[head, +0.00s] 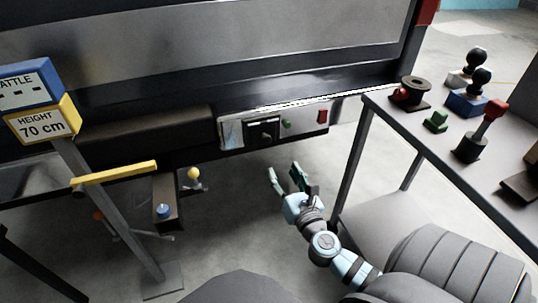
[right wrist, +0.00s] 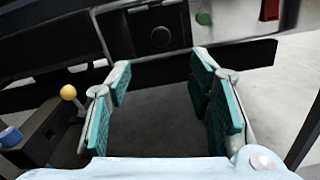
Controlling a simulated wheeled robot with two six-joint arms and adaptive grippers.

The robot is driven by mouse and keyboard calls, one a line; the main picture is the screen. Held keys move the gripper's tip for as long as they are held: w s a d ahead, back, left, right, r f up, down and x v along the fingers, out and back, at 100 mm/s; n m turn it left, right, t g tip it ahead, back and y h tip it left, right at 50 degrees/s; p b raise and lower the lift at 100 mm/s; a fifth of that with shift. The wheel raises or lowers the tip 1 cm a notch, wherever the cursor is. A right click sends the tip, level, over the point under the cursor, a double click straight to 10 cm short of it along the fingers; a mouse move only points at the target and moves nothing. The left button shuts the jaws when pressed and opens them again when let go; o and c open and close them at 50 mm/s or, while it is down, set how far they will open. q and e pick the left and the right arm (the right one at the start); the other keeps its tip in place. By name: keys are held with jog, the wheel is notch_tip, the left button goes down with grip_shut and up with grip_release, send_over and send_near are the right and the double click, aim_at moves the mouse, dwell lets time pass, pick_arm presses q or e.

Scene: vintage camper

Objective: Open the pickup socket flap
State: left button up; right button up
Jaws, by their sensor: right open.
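The pickup socket flap (head: 263,131) appears as a dark square with a small round piece on it, set in a silver panel (head: 232,135) on the pickup's rear bumper. It also shows at the top of the right wrist view (right wrist: 158,32). I cannot tell for sure whether the flap is fully closed. My right gripper (head: 283,174) is open and empty, below and in front of the panel, apart from it. In the right wrist view its spread fingers (right wrist: 161,68) have the flap beyond them, a little higher. My left gripper is not in view.
A green knob (head: 286,124) and a red piece (head: 322,116) sit right of the flap. A grey table (head: 375,107) with several joysticks stands at the right. A signpost (head: 110,205) with a yellow bar and a box with a yellow ball (head: 194,173) are at the left.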

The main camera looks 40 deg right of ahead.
aim_at(267, 141)
jog(key=b+x, duration=0.1)
jog(key=x, duration=1.2)
jog(key=shift+d, duration=0.15)
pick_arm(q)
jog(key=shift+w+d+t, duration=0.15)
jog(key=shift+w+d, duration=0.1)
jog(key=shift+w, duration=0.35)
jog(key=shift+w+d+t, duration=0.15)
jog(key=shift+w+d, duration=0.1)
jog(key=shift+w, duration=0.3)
pick_arm(e)
grip_shut()
